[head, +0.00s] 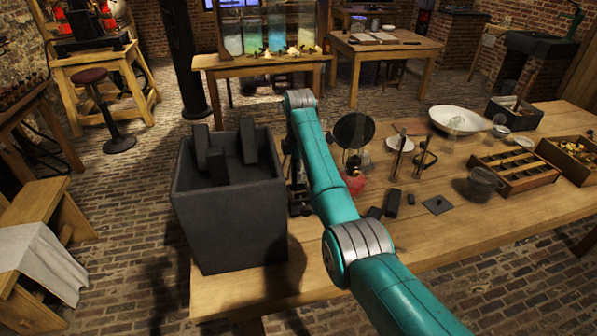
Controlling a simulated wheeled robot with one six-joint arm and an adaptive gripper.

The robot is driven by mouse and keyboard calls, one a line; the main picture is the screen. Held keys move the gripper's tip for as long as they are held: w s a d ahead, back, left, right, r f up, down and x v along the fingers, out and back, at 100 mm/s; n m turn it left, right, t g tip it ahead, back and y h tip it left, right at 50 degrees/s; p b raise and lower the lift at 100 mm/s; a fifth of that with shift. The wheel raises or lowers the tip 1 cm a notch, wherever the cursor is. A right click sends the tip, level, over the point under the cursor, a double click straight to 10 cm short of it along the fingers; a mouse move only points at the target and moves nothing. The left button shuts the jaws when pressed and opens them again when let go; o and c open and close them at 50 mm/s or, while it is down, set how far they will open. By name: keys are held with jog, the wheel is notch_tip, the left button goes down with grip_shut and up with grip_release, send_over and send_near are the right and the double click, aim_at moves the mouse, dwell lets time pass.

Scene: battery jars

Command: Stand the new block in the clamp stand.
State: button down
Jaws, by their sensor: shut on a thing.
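My teal arm reaches over the table and bends down at its far end. My gripper (290,146) is mostly hidden behind the arm; only dark parts show at its left side, beside the big dark bin. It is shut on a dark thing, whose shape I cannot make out. A dark upright form (299,196) shows below, between bin and arm; I cannot tell whether it is the held block or part of a stand. Small dark blocks (392,203) lie right of the arm. Upright rods on bases, perhaps the clamp stand (398,155), stand farther back.
The dark bin (228,222) at the table's left end holds several dark slabs (216,164). A round dark disc (354,130), a red item (353,182), a flat plate (438,204), a glass bowl (484,182) and a compartment tray (513,170) stand rightward. The table's front right is clear.

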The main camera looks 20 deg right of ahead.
jog(key=shift+f, duration=1.95)
jog(key=c, duration=0.7)
grip_release()
jog(key=shift+r, duration=3.8)
